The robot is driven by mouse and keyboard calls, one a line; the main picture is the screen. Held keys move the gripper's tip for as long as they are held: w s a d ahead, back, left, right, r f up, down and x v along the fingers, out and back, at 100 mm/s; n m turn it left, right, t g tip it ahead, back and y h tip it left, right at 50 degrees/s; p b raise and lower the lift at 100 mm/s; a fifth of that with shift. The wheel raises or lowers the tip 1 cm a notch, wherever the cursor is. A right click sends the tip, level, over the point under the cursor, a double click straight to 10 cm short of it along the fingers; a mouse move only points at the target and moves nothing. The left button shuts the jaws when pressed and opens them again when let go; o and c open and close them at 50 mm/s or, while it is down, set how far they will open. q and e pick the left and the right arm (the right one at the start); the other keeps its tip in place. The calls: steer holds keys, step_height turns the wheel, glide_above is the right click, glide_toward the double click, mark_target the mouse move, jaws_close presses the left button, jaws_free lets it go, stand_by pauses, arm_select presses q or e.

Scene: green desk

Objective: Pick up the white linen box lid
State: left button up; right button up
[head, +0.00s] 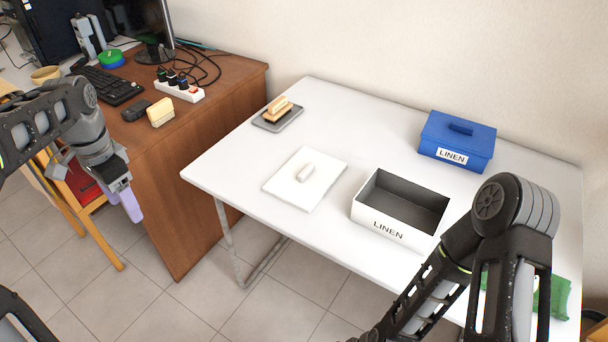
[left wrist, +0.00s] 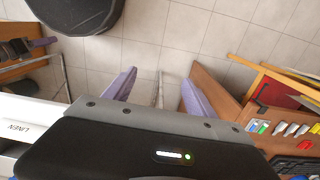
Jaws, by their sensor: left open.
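The white linen box lid (head: 289,189) lies flat on the white table, left of the open white box, with its small white handle upward. The white box marked LINEN (head: 387,229) stands open, its dark inside bare. It also shows at the left edge of the left wrist view (left wrist: 16,130). My left gripper (head: 127,202) hangs off the table's left side, well away from the lid.
A lidded blue LINEN box (head: 457,141) stands at the table's back right. A grey tray with a wooden-handled item (head: 277,113) is at the back left. A brown desk (head: 200,140) with a keyboard and power strip stands left.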

arm_select(q)
steer(key=shift+c, duration=0.5)
